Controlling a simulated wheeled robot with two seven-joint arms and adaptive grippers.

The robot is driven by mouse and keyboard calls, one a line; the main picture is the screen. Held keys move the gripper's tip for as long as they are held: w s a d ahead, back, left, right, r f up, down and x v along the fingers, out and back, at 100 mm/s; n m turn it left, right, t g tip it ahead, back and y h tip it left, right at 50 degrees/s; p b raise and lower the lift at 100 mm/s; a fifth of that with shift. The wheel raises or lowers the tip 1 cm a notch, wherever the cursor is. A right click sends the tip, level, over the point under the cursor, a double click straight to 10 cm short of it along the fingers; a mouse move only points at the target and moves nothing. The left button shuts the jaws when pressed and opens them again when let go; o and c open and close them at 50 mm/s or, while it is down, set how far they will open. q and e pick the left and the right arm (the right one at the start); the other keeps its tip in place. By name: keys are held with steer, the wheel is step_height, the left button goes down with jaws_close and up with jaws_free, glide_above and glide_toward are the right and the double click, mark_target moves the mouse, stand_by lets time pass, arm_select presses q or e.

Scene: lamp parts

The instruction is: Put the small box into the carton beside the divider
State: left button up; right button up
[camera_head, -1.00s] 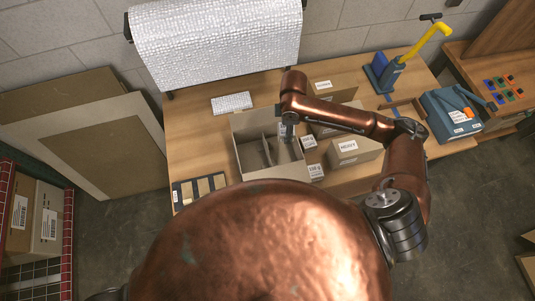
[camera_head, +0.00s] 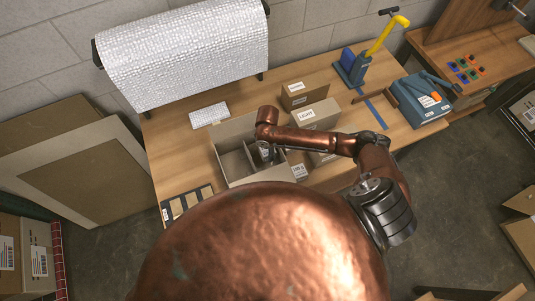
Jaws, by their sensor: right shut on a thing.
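The open carton (camera_head: 228,132) stands on the table, with a thin upright divider (camera_head: 250,160) inside it. My right gripper (camera_head: 266,156) points down into the carton, just right of the divider. It is shut on the small box, which is mostly hidden by the gripper and the carton's wall. I cannot tell whether the box touches the carton's floor. My left gripper is not in view.
Several labelled boxes stand right of the carton: a brown one (camera_head: 297,92) at the back, one marked LIGHT (camera_head: 320,112), and a small one (camera_head: 299,171) in front. A blue case (camera_head: 420,102) is at the right.

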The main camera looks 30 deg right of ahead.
steer(key=shift+f, duration=2.1)
steer(key=shift+f, duration=0.15)
steer(key=o, duration=1.2)
step_height(320, 180, up, 12)
steer(key=shift+r, duration=0.15)
